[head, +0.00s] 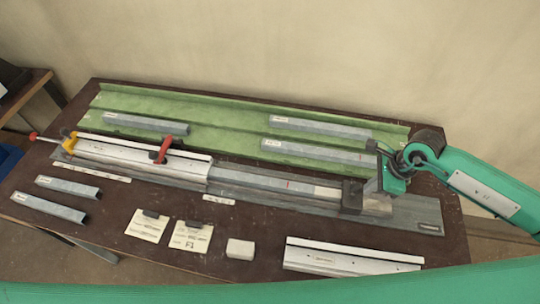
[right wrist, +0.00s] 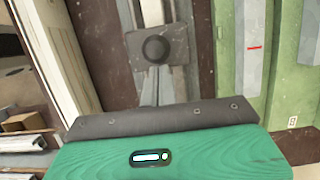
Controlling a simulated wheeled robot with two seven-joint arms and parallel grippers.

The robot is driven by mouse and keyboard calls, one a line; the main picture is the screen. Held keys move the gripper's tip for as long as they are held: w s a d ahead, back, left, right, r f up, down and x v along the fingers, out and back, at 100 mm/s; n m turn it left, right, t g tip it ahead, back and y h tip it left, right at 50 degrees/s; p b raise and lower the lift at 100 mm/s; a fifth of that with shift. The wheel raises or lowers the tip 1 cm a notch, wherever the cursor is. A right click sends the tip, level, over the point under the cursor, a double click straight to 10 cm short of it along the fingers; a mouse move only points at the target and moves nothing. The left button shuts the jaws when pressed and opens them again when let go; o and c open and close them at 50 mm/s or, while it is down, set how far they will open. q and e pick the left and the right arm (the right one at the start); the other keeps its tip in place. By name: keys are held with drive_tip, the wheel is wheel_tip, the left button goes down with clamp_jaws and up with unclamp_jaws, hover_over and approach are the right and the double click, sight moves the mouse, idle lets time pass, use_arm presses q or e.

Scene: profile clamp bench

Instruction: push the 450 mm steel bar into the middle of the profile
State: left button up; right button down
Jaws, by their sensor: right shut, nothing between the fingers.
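The steel bar (head: 265,181), grey with a red mark, lies along the bench fixture. Its left end meets the white profile (head: 130,155); how far it reaches inside is hidden. Its right end is at a dark block (head: 351,196), which shows a round knob in the right wrist view (right wrist: 157,50). My right gripper (head: 373,190) is shut and empty, just right of this block and low over the rail. Whether it touches the block is unclear. In the right wrist view its dark palm hides part of the rail. My left gripper is not in view.
A red clamp handle (head: 163,149) and a yellow clamp (head: 70,142) stand at the profile. A green tray (head: 225,136) behind holds several grey bars. In front lie two short bars, paper cards (head: 147,225), a pale block (head: 240,249) and another profile piece (head: 350,259).

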drive_tip(key=p, duration=0.2)
hover_over(339, 194)
drive_tip(key=shift+d+r, duration=0.15)
drive_tip(key=shift+d, duration=0.25)
drive_tip(key=shift+a, duration=0.3)
drive_tip(key=shift+w+a+b, duration=0.75)
drive_tip(key=shift+a+b, duration=0.15)
drive_tip(key=shift+a, duration=1.95)
drive_tip(key=shift+w+a+b, duration=0.7)
drive_tip(key=shift+a+b, duration=0.15)
drive_tip(key=shift+a, duration=1.95)
drive_tip(key=shift+w+a+b, duration=0.75)
drive_tip(key=shift+a+b, duration=0.15)
drive_tip(key=shift+a, duration=1.95)
drive_tip(key=shift+w+a+b, duration=0.4)
drive_tip(key=shift+a+b, duration=0.15)
drive_tip(key=shift+a, duration=0.9)
drive_tip(key=shift+w+a+b, duration=0.35)
drive_tip(key=shift+a+b, duration=0.2)
drive_tip(key=shift+a, duration=0.9)
drive_tip(key=shift+w+a+b, duration=0.4)
drive_tip(key=shift+a+b, duration=0.15)
drive_tip(key=shift+a, duration=0.9)
drive_tip(key=shift+w+a+b, duration=0.1)
drive_tip(key=shift+a+b, duration=0.2)
drive_tip(key=shift+a, duration=0.2)
drive_tip(key=shift+d, duration=0.1)
